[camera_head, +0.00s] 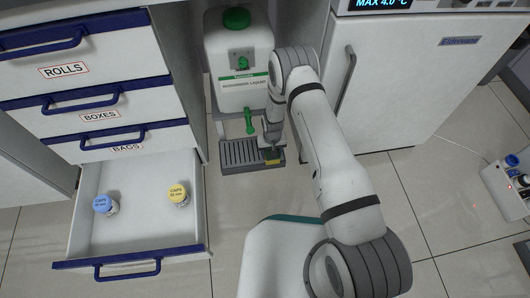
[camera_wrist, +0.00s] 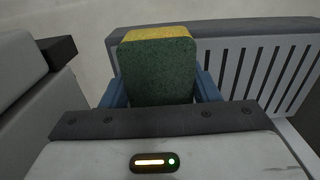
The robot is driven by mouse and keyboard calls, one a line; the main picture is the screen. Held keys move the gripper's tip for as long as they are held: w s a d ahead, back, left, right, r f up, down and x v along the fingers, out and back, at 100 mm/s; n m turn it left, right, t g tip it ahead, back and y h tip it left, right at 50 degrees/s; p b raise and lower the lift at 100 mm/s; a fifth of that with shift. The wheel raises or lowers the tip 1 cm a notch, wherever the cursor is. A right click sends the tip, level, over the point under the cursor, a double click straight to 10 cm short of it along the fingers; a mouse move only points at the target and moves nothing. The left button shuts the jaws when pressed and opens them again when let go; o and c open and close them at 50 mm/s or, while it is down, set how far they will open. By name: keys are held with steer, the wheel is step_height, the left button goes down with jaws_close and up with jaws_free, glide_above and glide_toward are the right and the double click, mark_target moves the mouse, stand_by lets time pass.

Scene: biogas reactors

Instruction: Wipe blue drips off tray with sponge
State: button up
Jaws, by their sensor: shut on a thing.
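A grey slotted drip tray (camera_head: 239,152) lies on the floor in front of a white canister with a green cap and green tap. The tray also fills the upper right of the wrist view (camera_wrist: 232,67). My gripper (camera_head: 271,150) is shut on a sponge (camera_head: 272,156), green with a yellow layer, which shows between blue fingers in the wrist view (camera_wrist: 158,72). The sponge is at the right end of the tray in the head view. I cannot tell whether it touches the tray. No blue drips can be made out; the sponge and gripper hide part of the tray.
The canister (camera_head: 240,90) stands between a drawer cabinet and a white fridge (camera_head: 420,90). An open drawer (camera_head: 140,225) at left holds a blue-lidded jar (camera_head: 105,204) and a yellow-lidded jar (camera_head: 179,194). A power strip (camera_head: 508,188) lies at right.

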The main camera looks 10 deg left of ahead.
steer(key=shift+w+d, duration=0.2)
steer(key=shift+d, duration=0.55)
steer(key=shift+w+d, duration=0.15)
steer(key=shift+d, duration=0.65)
steer(key=shift+w+d, duration=0.2)
steer(key=shift+d, duration=0.55)
steer(key=shift+a+r+p, duration=0.1)
steer(key=shift+r+p, duration=1.7)
steer(key=shift+r, duration=1.25)
step_height(320, 180, up, 3)
steer(key=shift+p, duration=0.9)
